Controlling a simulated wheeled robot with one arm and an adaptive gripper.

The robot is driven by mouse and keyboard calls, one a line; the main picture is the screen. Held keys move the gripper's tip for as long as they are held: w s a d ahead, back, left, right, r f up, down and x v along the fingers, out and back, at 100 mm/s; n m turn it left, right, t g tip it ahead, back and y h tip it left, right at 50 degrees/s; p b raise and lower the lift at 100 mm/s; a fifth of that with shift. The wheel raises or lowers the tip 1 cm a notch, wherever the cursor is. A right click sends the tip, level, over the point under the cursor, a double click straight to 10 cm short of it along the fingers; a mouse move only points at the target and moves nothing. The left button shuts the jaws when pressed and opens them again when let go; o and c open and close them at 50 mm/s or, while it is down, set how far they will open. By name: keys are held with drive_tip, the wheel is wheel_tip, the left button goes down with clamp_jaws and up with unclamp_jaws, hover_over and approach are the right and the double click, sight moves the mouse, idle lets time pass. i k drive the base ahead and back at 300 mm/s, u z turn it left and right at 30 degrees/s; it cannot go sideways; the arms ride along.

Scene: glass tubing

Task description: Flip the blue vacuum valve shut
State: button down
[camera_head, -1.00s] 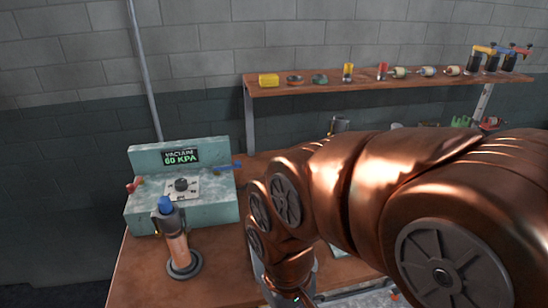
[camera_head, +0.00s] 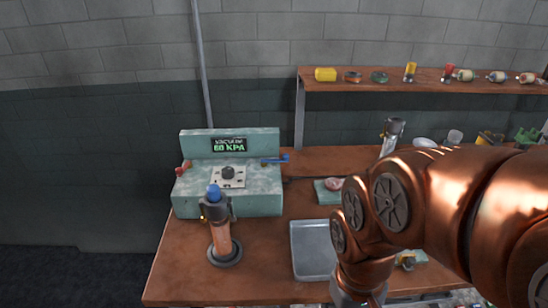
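A pale green vacuum unit (camera_head: 262,203) stands at the back left of the workbench, with a lit display (camera_head: 229,145) reading vacuum 60 KPA. The blue vacuum valve (camera_head: 275,160) is a small lever at the unit's right side, lying roughly level and pointing right. A red-handled valve (camera_head: 183,169) is at the unit's left side. A dark knob (camera_head: 228,173) sits on the unit's top between them. My copper arm fills the right of the view, well right of the blue valve. My gripper is not in view.
A blue-topped torch-like tool (camera_head: 221,232) stands upright on a round base before the unit. A grey tray (camera_head: 312,250) lies on the wooden bench (camera_head: 190,275). A shelf (camera_head: 420,85) with several small items hangs behind. A metal cylinder (camera_head: 391,137) stands at the back.

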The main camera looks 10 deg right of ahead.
sight(285, 156)
drive_tip(key=u, duration=2.7)
drive_tip(key=k, duration=1.15)
drive_tip(key=z, duration=1.2)
drive_tip(key=i, duration=0.9)
